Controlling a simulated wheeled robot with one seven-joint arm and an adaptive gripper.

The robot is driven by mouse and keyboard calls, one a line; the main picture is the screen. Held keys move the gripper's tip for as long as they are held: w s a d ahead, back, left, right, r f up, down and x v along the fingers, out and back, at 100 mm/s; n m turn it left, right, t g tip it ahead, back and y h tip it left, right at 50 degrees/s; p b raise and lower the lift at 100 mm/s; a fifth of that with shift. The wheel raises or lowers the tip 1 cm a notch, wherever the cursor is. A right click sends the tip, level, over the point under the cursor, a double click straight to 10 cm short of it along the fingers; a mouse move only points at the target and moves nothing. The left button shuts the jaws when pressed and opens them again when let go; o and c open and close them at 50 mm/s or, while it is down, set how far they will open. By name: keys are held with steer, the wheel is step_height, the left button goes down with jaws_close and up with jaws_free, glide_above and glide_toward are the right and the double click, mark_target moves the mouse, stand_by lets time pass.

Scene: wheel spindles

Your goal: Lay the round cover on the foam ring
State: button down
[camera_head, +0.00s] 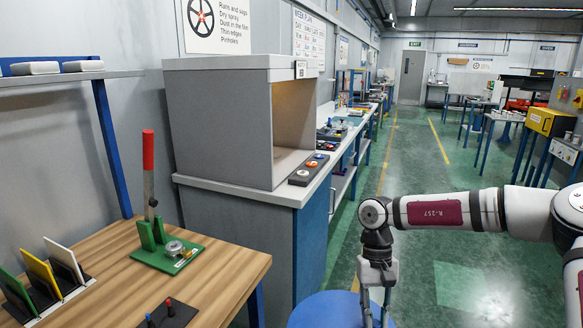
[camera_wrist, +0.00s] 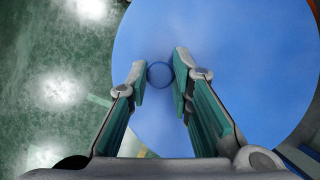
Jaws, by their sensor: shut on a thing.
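The round cover is a wide blue disc (camera_head: 318,311) low at the bottom edge of the head view. It fills much of the wrist view (camera_wrist: 235,50), with a small round blue knob (camera_wrist: 159,75) near its middle. My gripper (camera_head: 376,310) points down over the cover, its fingertips cut off by the frame edge. In the wrist view my gripper (camera_wrist: 161,77) has one finger on each side of the knob and is shut on it. I cannot make out the foam ring in either view. What lies under the cover is hidden.
A wooden bench (camera_head: 235,272) at left carries a green fixture (camera_head: 167,254) with a red-handled lever and several upright coloured plates. A grey booth (camera_head: 225,125) stands on a counter behind it. Green floor (camera_head: 430,260) is open beyond my arm.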

steer(key=s+r+p, duration=0.2)
steer(key=r+p, duration=0.1)
steer(key=s+r+p, duration=0.1)
steer(key=r, duration=0.1)
steer(key=shift+s+r+p, duration=0.1)
steer(key=shift+s+p, duration=0.1)
steer(key=shift+p, duration=0.2)
